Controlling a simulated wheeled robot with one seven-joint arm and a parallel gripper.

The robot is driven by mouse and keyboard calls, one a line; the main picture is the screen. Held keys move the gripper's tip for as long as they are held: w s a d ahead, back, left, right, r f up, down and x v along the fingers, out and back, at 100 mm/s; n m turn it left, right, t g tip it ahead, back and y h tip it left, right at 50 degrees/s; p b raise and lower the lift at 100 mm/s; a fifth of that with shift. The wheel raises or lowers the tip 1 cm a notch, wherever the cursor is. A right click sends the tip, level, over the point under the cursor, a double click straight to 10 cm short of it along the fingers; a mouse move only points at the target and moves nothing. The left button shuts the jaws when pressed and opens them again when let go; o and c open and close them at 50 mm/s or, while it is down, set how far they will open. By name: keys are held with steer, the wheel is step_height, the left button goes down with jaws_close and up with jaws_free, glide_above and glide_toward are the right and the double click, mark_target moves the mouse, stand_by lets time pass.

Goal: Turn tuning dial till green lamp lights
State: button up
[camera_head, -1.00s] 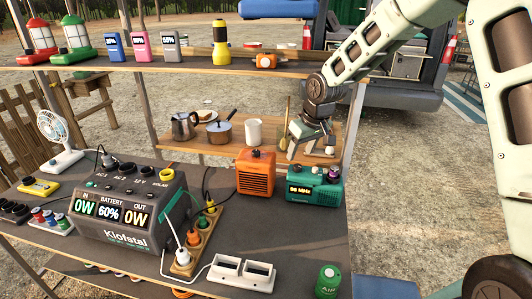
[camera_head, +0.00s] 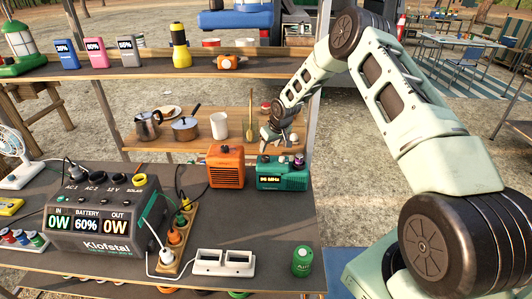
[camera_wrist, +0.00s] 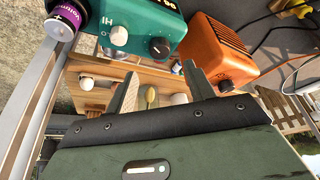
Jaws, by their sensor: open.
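A teal radio (camera_head: 283,180) with a lit orange readout ending in MHz stands at the right end of the dark table. In the wrist view the radio (camera_wrist: 145,18) shows a white knob (camera_wrist: 119,35), a black knob (camera_wrist: 160,48) and a purple knob marked Volume (camera_wrist: 67,19). I cannot read which knob is for tuning. No lit green lamp shows. My gripper (camera_head: 277,140) is just above and behind the radio's top. In the wrist view my gripper (camera_wrist: 162,80) has its fingers apart with nothing between them, near the black knob but not around it.
An orange box (camera_head: 226,168) stands close to the radio's left, also in the wrist view (camera_wrist: 222,45). The shelf behind holds a white mug (camera_head: 219,125), and a metal post (camera_head: 312,110) rises nearby at right.

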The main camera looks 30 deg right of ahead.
mark_target(265, 157)
steer(key=p+x, duration=0.2)
steer(key=x, duration=0.5)
steer(key=shift+w+f, duration=0.1)
steer(key=shift+f, duration=0.2)
steer(key=shift+c, duration=0.3)
steer(key=c, duration=0.9)
steer(key=shift+a, duration=0.1)
